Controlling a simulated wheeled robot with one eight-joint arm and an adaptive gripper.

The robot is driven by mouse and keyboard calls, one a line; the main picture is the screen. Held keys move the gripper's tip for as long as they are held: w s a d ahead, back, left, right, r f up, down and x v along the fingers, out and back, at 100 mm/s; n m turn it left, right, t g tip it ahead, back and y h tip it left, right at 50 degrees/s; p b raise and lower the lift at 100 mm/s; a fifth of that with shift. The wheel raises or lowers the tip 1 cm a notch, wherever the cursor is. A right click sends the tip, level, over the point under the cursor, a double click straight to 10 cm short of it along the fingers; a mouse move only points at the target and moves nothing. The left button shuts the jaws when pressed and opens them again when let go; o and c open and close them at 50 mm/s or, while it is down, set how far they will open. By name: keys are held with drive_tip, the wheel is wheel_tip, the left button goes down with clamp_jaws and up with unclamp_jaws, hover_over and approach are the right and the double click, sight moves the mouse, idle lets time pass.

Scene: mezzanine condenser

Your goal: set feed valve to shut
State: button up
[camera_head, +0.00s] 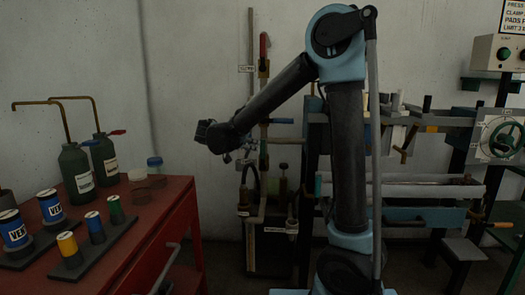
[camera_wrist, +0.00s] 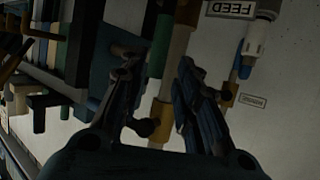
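The FEED label (camera_wrist: 231,9) is upside down at the top of the wrist view. Beside it is a white fitting with a blue end (camera_wrist: 251,48), in line with a brass-coloured pipe. I cannot tell which part is the feed valve's handle, or its setting. My gripper (camera_wrist: 158,72) is open, with its two fingers apart. A tan pipe (camera_wrist: 160,92) and a dark round knob (camera_wrist: 146,127) show between and behind the fingers; contact cannot be told. In the head view my gripper (camera_head: 205,133) points left, in front of the wall and left of the upright pipework (camera_head: 264,85).
A red bench (camera_head: 150,225) at left carries dark green bottles (camera_head: 75,168), cans and coloured cylinders. A rack with a long trough (camera_head: 400,190) and a panel with a green handwheel (camera_head: 502,138) stand at right.

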sight(261, 147)
drive_tip(key=x, duration=0.9)
drive_tip(key=shift+r, duration=0.1)
clamp_jaws()
